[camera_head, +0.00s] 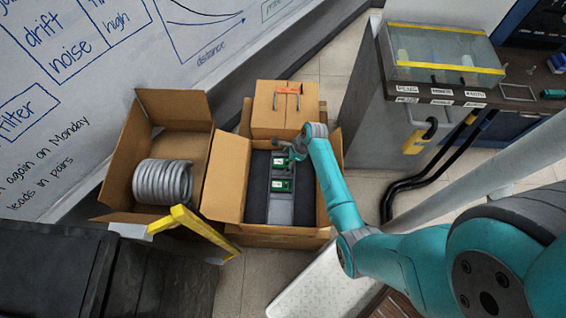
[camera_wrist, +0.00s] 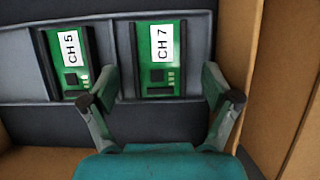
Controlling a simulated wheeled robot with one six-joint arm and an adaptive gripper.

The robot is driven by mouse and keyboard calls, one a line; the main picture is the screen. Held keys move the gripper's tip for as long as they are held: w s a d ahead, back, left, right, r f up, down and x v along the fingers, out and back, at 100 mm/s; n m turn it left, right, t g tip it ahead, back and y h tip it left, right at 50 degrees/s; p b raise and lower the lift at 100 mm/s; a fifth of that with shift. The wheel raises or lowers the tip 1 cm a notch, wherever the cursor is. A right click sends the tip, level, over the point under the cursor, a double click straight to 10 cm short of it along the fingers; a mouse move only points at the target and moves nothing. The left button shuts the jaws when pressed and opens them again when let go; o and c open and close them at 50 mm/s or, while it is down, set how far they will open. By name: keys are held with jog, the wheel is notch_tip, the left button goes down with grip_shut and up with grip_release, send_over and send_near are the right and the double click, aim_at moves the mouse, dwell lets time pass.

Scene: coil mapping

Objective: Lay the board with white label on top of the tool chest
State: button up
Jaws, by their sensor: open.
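Two green boards with white labels sit in a grey slotted holder (camera_head: 280,209) inside an open cardboard box (camera_head: 225,185). In the wrist view the labels read CH 5 on the left board (camera_wrist: 70,82) and CH 7 on the right board (camera_wrist: 160,85). The head view shows the upper board (camera_head: 279,163) and the lower board (camera_head: 281,186). My gripper (camera_wrist: 159,100) is open and empty, with its fingers on either side of CH 7's lower part; contact cannot be told. I cannot tell surely which furniture is the tool chest; a black flat-topped unit (camera_head: 50,265) stands at lower left.
An open box (camera_head: 170,137) holding a grey coil (camera_head: 163,183) stands left. A closed box (camera_head: 285,112) stands behind. A yellow bar (camera_head: 205,228) sticks up near the black unit. A dark-topped bench (camera_head: 440,90) at right carries a clear case (camera_head: 447,52).

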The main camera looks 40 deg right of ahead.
jog(key=shift+f, duration=0.25)
jog(key=c, duration=1.3)
jog(key=shift+r, duration=0.1)
